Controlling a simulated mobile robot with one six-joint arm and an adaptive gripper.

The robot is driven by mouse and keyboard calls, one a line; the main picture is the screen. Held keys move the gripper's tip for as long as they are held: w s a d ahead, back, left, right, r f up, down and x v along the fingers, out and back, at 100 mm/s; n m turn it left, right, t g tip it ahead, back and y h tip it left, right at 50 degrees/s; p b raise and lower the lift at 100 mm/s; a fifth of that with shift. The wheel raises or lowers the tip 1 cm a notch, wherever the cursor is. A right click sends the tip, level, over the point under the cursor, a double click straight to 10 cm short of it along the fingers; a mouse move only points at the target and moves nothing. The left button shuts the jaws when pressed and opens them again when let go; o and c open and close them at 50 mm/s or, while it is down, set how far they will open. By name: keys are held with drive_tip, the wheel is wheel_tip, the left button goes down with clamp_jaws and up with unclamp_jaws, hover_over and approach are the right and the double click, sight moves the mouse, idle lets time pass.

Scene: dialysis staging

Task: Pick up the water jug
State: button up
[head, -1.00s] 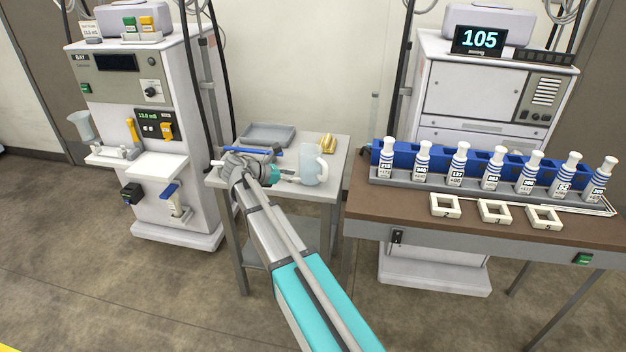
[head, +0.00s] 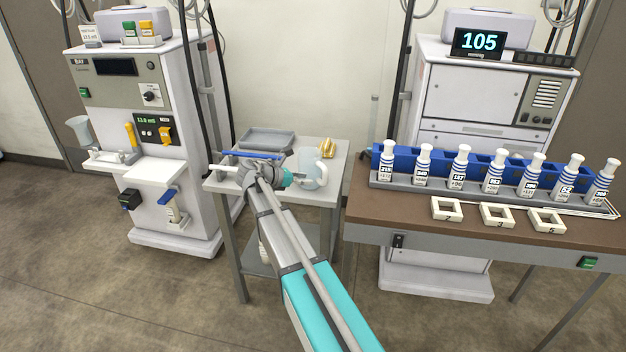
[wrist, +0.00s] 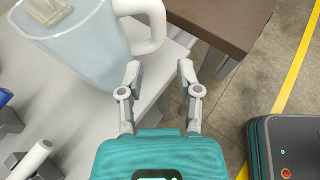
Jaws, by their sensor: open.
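The water jug (head: 313,172) is a pale, translucent blue vessel standing upright on the small grey side table (head: 318,196), near its right side. In the wrist view the jug (wrist: 78,52) fills the upper left, with its white loop handle (wrist: 154,38) on its right. My gripper (wrist: 160,68) is open and empty. Its fingertips are just short of the handle in that view, with the left finger close to the handle's lower end. In the head view my gripper (head: 300,180) is at the jug's left, overlapping its lower part; contact cannot be told.
The brown bench (head: 480,222) with several bottles and white square frames stands close on the right. A dialysis machine (head: 150,110) stands left.

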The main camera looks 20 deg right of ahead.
sight(325, 183)
drive_tip(key=shift+b+x, duration=0.45)
drive_tip(key=shift+x, duration=1.4)
drive_tip(key=shift+b+x, duration=0.95)
drive_tip(key=shift+x, duration=1.65)
drive_tip(key=shift+c, duration=0.3)
clamp_jaws()
